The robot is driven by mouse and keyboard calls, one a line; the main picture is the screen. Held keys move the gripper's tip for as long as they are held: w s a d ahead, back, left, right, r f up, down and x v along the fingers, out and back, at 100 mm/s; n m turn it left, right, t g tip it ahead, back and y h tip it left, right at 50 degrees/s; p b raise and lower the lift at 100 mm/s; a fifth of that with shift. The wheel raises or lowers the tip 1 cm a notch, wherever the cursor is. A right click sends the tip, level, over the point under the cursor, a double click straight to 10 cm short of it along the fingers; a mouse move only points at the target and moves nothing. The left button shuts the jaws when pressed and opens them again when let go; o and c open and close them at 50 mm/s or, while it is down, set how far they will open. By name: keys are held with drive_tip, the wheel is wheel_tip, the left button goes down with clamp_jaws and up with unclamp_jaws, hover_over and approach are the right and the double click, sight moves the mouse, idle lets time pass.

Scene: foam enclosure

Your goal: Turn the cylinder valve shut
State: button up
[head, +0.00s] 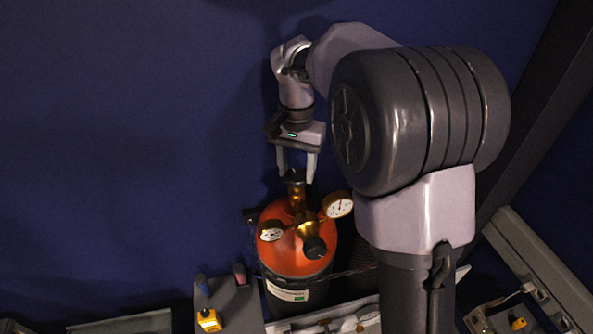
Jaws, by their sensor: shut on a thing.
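The gas cylinder (280,250) stands upright below my gripper, with an orange shoulder and a dark body bearing a white label. A brass valve (297,195) rises from its top, with a dark handwheel (295,175) at the upper end. My gripper (297,176) points down from above, its two fingers on either side of the handwheel and shut on it. A brass regulator with two round gauges, a right gauge (338,205) and a left gauge (271,231), and a black knob (314,248) sits in front of the valve. The contact of the fingers is too small to see clearly.
A chain (350,271) runs beside the cylinder. A grey frame (540,265) lies at the right. The blue wall area at left is clear.

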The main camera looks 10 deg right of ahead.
sight(297, 173)
drive_tip(key=shift+m, duration=1)
drive_tip(key=o, duration=1.4)
drive_tip(key=shift+c, duration=0.2)
drive_tip(key=shift+r, duration=0.1)
wheel_tip(297, 173, up, 17)
drive_tip(key=p, duration=0.3)
drive_tip(key=shift+r, duration=0.15)
